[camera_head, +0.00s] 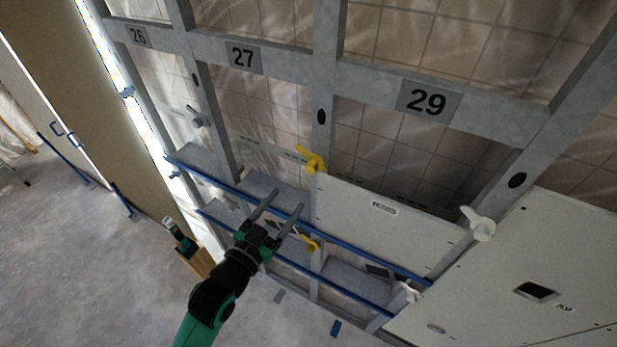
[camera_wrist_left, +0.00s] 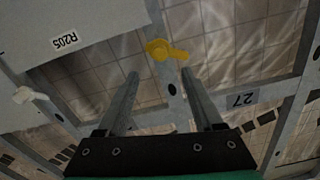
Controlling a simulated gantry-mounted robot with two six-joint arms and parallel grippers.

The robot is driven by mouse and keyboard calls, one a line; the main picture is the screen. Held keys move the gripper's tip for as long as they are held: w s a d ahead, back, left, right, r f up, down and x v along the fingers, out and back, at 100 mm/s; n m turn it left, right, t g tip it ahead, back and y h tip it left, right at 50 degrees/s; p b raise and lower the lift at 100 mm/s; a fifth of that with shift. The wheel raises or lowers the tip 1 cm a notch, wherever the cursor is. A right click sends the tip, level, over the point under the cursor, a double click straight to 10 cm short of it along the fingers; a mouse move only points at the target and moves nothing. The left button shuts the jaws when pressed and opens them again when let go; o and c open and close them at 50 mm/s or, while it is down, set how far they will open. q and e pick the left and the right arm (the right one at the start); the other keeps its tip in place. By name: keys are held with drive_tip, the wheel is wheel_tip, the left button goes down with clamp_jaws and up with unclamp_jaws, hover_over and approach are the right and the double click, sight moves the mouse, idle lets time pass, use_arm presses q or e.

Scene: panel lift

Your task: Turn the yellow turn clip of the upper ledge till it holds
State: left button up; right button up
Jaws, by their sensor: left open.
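The upper yellow turn clip (camera_head: 312,158) sits on the upright between bays 27 and 29, at the top left corner of a pale panel (camera_head: 350,212). In the left wrist view the yellow clip (camera_wrist_left: 160,49) has its longer arm pointing right, away from the panel (camera_wrist_left: 75,25) labelled R205. I cannot tell whether it overlaps the panel edge. My left gripper (camera_head: 281,207) is open and empty, below and left of the clip in the head view. In the left wrist view its fingertips (camera_wrist_left: 160,74) stand on either side of the upright, short of the clip. My right gripper is not in view.
A lower yellow clip (camera_head: 310,243) is close to my left gripper. White clips (camera_head: 478,224) are at the panel's right side. Blue-edged ledges (camera_head: 330,243) run below the panel. A larger panel (camera_head: 540,270) fills the lower right. Bay 27 (camera_head: 275,105) is open above its ledge.

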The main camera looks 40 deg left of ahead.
sight(310, 170)
use_arm(q)
drive_tip(key=p+x, duration=0.1)
drive_tip(key=x, duration=1)
drive_tip(key=shift+w, duration=0.3)
clamp_jaws()
